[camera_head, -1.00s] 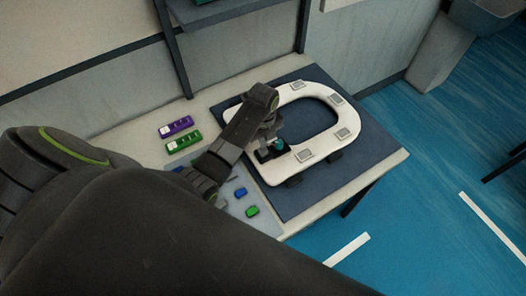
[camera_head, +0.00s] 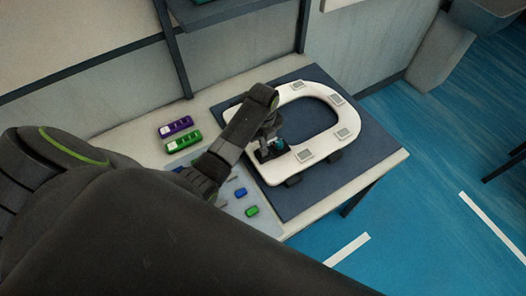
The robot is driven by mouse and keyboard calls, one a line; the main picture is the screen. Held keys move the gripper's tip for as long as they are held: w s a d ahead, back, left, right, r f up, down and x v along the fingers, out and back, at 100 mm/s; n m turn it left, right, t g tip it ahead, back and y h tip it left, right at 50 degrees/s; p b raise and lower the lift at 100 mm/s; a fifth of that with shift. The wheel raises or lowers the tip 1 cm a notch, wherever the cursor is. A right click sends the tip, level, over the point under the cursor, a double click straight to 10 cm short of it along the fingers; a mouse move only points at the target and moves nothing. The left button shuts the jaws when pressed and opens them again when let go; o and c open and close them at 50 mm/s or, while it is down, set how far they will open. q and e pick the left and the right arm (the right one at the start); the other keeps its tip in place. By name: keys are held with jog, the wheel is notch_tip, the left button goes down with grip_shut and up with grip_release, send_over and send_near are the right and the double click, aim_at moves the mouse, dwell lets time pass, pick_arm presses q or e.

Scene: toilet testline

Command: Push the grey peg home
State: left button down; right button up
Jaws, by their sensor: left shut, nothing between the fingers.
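A white toilet seat (camera_head: 343,112) lies on a dark blue mat (camera_head: 375,143) on the table. My left gripper (camera_head: 268,151) is shut and empty, pointing down at the near left part of the seat, by a dark fitting there. A small teal piece (camera_head: 281,146) shows right beside the fingertips; I cannot tell whether they touch. I cannot make out a grey peg; it may be hidden by the gripper or too small to see. My right gripper is not in view.
A purple block (camera_head: 176,127) and a green block (camera_head: 184,142) lie on the table behind my left arm. A pale tray (camera_head: 228,208) with small blue and green pieces is left of the mat. A wall closes off the back.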

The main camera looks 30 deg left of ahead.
pick_arm(q)
jog(key=shift+f, duration=0.45)
dwell(0.5)
jog(key=shift+f+b, duration=0.55)
jog(key=shift+f, duration=0.15)
jog(key=shift+r, duration=0.1)
dwell(0.5)
notch_tip(320, 180, up, 3)
jog(key=p, duration=0.2)
jog(key=shift+p, duration=0.35)
jog(key=shift+r, duration=2.45)
